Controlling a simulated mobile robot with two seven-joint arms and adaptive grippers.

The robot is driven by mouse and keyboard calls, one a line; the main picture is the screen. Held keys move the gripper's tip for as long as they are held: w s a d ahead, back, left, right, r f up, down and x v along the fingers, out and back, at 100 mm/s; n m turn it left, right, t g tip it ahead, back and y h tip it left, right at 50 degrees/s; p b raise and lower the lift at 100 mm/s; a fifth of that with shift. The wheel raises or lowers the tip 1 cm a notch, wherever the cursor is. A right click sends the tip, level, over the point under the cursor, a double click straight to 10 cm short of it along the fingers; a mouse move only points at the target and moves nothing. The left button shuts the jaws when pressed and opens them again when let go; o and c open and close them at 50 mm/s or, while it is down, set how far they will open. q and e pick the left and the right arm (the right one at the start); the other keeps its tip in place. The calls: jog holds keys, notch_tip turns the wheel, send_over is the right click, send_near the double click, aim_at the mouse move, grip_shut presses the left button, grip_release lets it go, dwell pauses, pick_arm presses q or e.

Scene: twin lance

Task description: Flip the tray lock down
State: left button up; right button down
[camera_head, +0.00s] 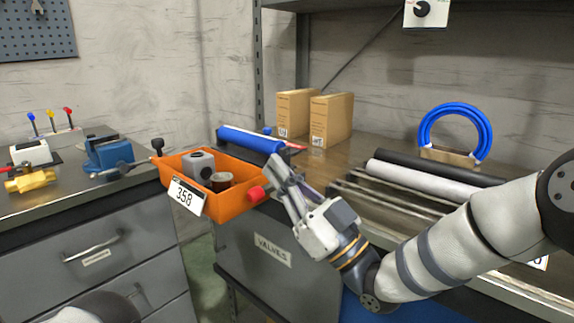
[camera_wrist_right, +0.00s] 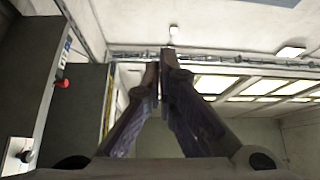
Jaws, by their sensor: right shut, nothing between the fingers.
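An orange tray (camera_head: 235,203) labelled 358 sits between the left cabinet and the valves bench. It holds a grey block with a hole (camera_head: 198,164) and a small round part (camera_head: 221,181). A red knob (camera_head: 256,194) is at its right end and a black knob (camera_head: 158,146) stands at its left end. I cannot tell for sure which knob is the tray lock. My right gripper (camera_head: 271,165) is shut and empty, just above and right of the red knob. Its closed fingers also show in the right wrist view (camera_wrist_right: 163,58). My left gripper is out of view.
A blue roll (camera_head: 250,139) lies behind the tray. Cardboard boxes (camera_head: 331,120), a blue hose coil (camera_head: 455,108) and rollers (camera_head: 420,180) are on the right bench. A blue vise (camera_head: 108,153) and a brass fitting (camera_head: 30,181) are on the left cabinet.

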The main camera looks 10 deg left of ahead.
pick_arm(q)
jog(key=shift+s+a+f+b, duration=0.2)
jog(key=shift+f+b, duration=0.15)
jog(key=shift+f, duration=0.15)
pick_arm(e)
jog(key=f+v, duration=0.1)
jog(key=v, duration=0.7)
jog(key=shift+f, duration=0.2)
